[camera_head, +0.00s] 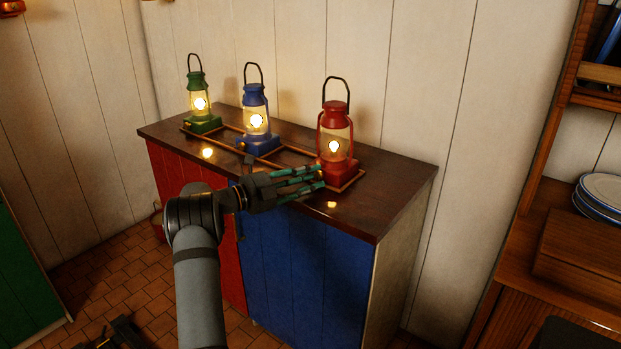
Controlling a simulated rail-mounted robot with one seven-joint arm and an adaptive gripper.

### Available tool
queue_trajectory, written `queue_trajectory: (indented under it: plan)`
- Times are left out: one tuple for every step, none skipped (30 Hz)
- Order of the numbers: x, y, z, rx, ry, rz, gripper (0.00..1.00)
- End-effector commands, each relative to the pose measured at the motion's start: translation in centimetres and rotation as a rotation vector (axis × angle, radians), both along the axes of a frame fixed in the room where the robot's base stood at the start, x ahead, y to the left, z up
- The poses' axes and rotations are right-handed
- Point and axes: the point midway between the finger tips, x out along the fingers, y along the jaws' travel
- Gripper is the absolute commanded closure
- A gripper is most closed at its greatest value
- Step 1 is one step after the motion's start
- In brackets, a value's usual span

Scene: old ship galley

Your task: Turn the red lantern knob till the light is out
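The red lantern (335,135) stands upright at the right end of the row on the cabinet top, and its bulb glows. My gripper (320,178) reaches in from the left, with its fingertips at the front left of the lantern's red base. The fingers, with teal parts, look a little apart. The knob cannot be made out; the fingers cover part of the base. Whether they touch or hold the knob cannot be told.
A lit blue lantern (255,110) and a lit green lantern (197,97) stand left of the red one, close to my arm's side. The lanterns stand within a low wooden rail (290,149). The cabinet top's right end (395,180) is clear. Plates (603,190) sit far right.

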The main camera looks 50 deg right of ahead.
Motion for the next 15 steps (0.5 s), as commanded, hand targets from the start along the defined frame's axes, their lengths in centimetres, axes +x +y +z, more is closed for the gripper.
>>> queue_trajectory:
  plan:
    - [0.3,0.4,0.0,0.000,0.000,0.003,0.71]
    - [0.4,0.7,0.0,0.000,0.000,0.003,0.71]
    - [0.7,1.3,0.0,0.000,0.000,0.004,0.71]
    - [0.9,1.8,0.0,0.000,0.000,0.004,0.71]
    - [1.1,2.3,0.1,0.000,0.000,0.005,0.71]
    - [1.5,3.1,0.1,-0.001,-0.001,0.006,0.71]
    - [1.7,3.7,0.1,-0.001,-0.001,0.005,0.71]
    - [1.9,4.4,0.1,-0.001,-0.001,0.006,0.71]
    - [2.2,5.2,0.1,0.000,0.000,0.005,0.71]
    - [2.5,5.8,0.1,0.000,0.000,0.006,0.71]
    - [2.7,6.4,0.1,0.000,0.000,0.005,0.71]
    - [3.0,7.1,0.2,0.000,0.000,0.005,0.71]
    - [3.2,7.7,0.2,0.000,0.000,0.005,0.71]
    - [3.4,8.2,0.2,0.000,0.000,0.004,0.71]
    - [3.6,8.8,0.2,-0.001,-0.001,0.004,0.71]
